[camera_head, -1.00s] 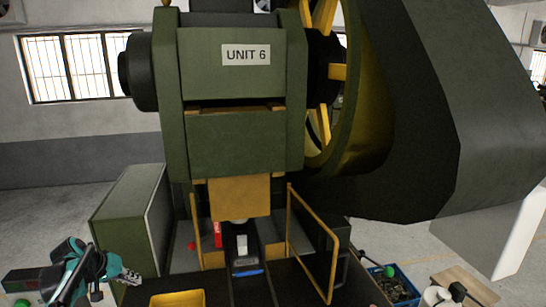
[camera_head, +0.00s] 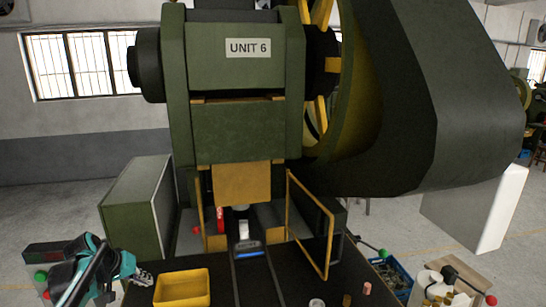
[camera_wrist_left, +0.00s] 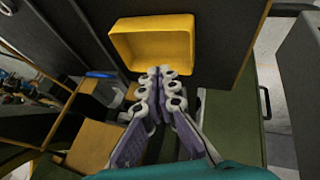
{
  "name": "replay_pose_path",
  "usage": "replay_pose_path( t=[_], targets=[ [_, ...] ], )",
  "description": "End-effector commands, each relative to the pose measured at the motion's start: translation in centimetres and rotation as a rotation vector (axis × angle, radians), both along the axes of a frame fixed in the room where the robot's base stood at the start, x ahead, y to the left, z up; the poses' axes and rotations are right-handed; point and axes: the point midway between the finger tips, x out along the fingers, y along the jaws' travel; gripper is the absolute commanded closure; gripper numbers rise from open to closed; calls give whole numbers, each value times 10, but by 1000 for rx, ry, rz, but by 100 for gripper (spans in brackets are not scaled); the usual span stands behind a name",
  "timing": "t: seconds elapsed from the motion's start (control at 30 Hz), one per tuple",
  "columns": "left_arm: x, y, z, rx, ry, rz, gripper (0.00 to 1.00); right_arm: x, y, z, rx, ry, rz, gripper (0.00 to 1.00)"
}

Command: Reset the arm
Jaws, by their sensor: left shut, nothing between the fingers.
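My left arm comes in at the lower left of the head view, teal and black. Its gripper (camera_head: 143,279) is in front of the green cabinet, left of the yellow bin (camera_head: 182,288). In the left wrist view the gripper (camera_wrist_left: 163,72) has its purple-grey fingers together at the tips, with nothing between them. The tips appear at the near edge of the yellow bin (camera_wrist_left: 152,45); whether they touch it I cannot tell. My right gripper is not in view.
A green press (camera_head: 238,130) marked UNIT 6 stands ahead, with a yellow guard frame (camera_head: 328,240) at its front. A green cabinet (camera_head: 130,215) is at its left. Small copper-coloured pieces (camera_head: 367,288) stand on the dark table. A blue crate (camera_head: 402,284) is at the right.

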Motion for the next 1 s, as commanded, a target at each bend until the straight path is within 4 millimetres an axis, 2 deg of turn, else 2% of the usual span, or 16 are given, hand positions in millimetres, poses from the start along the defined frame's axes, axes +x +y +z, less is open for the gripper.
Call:
replay_pose_path(
  t=[0.03, 0.17, 0.27, 0.47, 0.6, 0.7, 0.8, 0.9, 1.0],
  targets=[
    [-7, -12, -4, 11, 1, -7, 100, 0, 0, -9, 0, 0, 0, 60],
    [-26, -40, -7, 45, 3, -20, 100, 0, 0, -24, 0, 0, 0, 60],
    [-49, -68, -12, 79, 0, -35, 100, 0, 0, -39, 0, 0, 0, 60],
    [-121, -134, -45, 175, -19, -79, 100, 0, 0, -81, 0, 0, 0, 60],
    [-176, -169, -81, 243, -50, -115, 100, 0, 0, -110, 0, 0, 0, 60],
    [-212, -186, -112, 287, -77, -139, 100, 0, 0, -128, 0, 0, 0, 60],
    [-240, -197, -140, 323, -103, -161, 100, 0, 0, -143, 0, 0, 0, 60],
    [-259, -203, -160, 346, -124, -175, 100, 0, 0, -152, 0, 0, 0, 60],
    [-268, -206, -171, 360, -136, -185, 100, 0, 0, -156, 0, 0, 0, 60]
  ],
)
